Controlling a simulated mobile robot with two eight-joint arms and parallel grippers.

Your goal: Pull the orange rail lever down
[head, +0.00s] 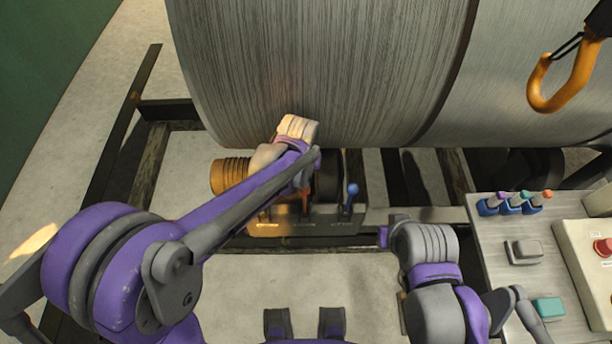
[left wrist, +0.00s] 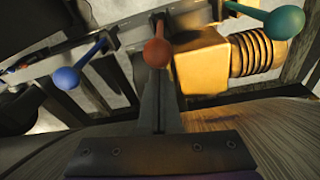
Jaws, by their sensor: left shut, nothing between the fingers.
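The orange rail lever shows in the left wrist view as a reddish-orange ball knob (left wrist: 156,53) on a rail, between a blue knob and a green knob. In the head view the orange lever (head: 304,201) shows only in part, below my left wrist. My left gripper (left wrist: 158,88) is shut and empty. Its fingertips line up with the orange knob and overlap its lower edge in the wrist view; I cannot tell whether they touch it. In the head view my left forearm and wrist hide the fingers. My right arm is at the lower right, with its fingers not visible.
A blue-knobbed lever (head: 351,190) stands right of the orange one; a green knob (left wrist: 284,22) is on its other side. A large metal drum (head: 330,70) fills the back. A control panel (head: 520,235) stands at right, and an orange hook (head: 562,85) hangs at upper right.

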